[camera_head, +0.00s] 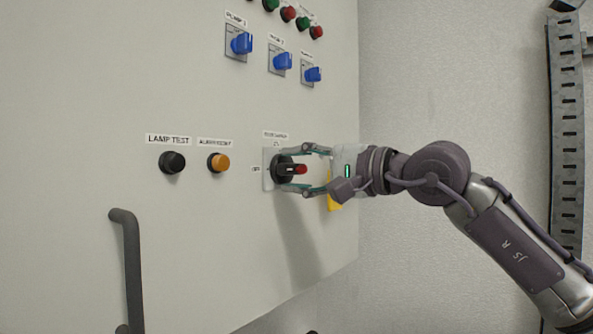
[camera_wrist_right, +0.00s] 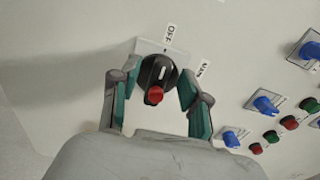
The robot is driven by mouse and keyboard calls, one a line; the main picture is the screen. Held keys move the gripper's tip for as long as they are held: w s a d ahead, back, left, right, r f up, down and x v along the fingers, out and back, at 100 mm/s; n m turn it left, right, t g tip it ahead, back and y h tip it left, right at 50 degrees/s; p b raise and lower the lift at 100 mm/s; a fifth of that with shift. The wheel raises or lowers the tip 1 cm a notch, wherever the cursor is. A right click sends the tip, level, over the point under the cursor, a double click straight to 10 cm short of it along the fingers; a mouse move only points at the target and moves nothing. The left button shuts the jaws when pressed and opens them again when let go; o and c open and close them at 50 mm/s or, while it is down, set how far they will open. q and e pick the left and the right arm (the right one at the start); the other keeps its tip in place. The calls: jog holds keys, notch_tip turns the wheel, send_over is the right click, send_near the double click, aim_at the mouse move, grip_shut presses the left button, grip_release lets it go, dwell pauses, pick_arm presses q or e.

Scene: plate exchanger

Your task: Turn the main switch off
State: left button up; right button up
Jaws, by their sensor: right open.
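The main switch (camera_head: 284,169) is a black rotary knob with a red end, on a pale plate on the cabinet front. It also shows in the right wrist view (camera_wrist_right: 157,76), with an OFF label (camera_wrist_right: 169,33) beside its plate. My right gripper (camera_head: 289,169) is open, with one finger above and one below the knob in the head view. In the right wrist view its fingers (camera_wrist_right: 157,98) stand on both sides of the knob, and I cannot tell whether they touch it. My left gripper is not in view.
The grey cabinet front (camera_head: 60,80) carries a black lamp test button (camera_head: 172,162) and an orange button (camera_head: 218,163) left of the switch. Blue switches (camera_head: 241,43) and red and green lamps are above. A dark handle (camera_head: 130,265) is at lower left.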

jog(key=v, duration=1.1)
jog(key=shift+s+d, duration=0.2)
jog(key=shift+d, duration=0.1)
